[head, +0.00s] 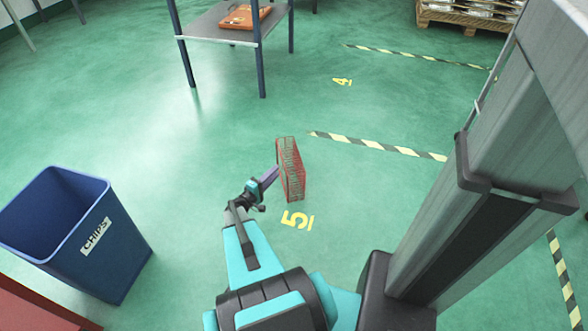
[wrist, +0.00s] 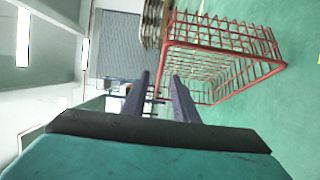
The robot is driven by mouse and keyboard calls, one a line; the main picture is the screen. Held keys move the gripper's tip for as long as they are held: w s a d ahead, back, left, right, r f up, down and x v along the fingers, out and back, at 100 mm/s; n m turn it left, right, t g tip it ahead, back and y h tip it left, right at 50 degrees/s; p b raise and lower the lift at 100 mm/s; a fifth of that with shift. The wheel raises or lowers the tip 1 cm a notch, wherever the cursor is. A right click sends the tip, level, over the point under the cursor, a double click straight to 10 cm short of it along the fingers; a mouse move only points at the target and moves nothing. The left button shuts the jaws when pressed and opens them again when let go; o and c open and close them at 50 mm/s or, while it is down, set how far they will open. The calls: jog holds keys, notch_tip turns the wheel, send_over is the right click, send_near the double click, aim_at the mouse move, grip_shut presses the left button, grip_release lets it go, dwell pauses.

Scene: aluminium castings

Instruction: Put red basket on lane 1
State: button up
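The red basket (head: 302,180) is a wire basket near the yellow number 5 (head: 297,220) in the head view. The basket also fills the upper right of the wrist view (wrist: 283,66), which is turned sideways. My gripper (head: 276,172) is at the basket's left side. In the wrist view its two dark fingers (wrist: 164,78) stand apart, with a red edge of the basket between or just beyond their tips. Contact is unclear. No number 1 marking shows.
A blue CHIPS bin (head: 125,255) stands at the left. A metal table (head: 205,25) with an orange-brown item (head: 245,16) is at the back. A loaded pallet (head: 460,24) is at the back right. Striped lines (head: 375,145) mark the green floor, with a number 4 (head: 341,82) farther back.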

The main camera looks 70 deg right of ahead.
aim_at(287, 160)
jog(key=b+x, duration=0.2)
jog(key=x, duration=0.5)
jog(key=shift+d+f, duration=0.15)
jog(key=shift+d, duration=0.05)
jog(key=shift+s+d, duration=0.2)
jog(key=shift+d, duration=0.25)
jog(key=shift+d, duration=0.1)
jog(key=shift+b+x, duration=0.85)
jog(key=shift+x, duration=0.05)
jog(key=shift+b+x, duration=0.65)
jog(key=shift+x, duration=1)
grip_shut()
